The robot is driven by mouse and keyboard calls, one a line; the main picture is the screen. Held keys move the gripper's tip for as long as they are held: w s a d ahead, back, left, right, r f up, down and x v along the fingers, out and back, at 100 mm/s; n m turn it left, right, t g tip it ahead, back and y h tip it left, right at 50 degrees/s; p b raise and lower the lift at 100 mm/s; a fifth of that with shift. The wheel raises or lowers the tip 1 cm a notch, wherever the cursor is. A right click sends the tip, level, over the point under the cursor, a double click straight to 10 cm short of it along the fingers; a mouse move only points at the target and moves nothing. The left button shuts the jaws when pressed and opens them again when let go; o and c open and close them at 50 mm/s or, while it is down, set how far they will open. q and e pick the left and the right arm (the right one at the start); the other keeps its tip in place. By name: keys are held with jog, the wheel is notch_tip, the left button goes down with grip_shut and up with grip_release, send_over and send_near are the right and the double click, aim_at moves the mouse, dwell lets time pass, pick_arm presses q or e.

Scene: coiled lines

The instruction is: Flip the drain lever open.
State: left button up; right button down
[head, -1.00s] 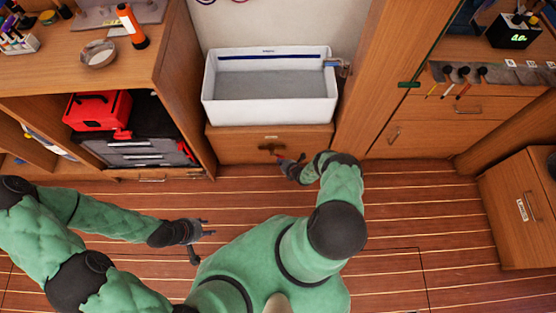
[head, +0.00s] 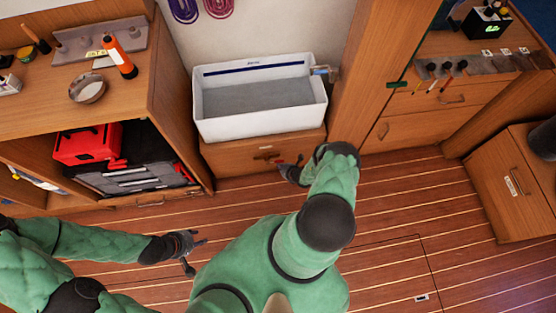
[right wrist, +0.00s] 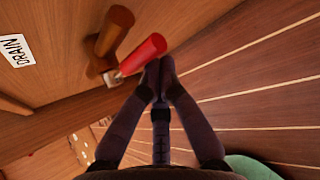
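The drain lever (right wrist: 142,54) is a red handle on a metal stem, beside a bronze-brown fitting (right wrist: 115,30) on a wooden panel. A white DRAIN label (right wrist: 15,50) is on the panel to its left. In the head view the fitting (head: 266,157) is small and dark, under the white basin (head: 262,127). My right gripper (right wrist: 159,66) has its fingertips together just below the red handle's end, very close to it; whether they touch is unclear. It also shows in the head view (head: 290,172). My left gripper (head: 198,256) is open and empty above the floor.
A wooden shelf unit (head: 178,95) with a red case (head: 87,145) stands at the left. A wooden post (head: 362,75) and drawers (head: 430,123) are to the right. A low cabinet (head: 510,195) stands further right. The plank floor between is clear.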

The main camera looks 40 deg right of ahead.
jog(key=shift+d+r, duration=0.1)
jog(key=shift+r, duration=0.25)
dwell(0.6)
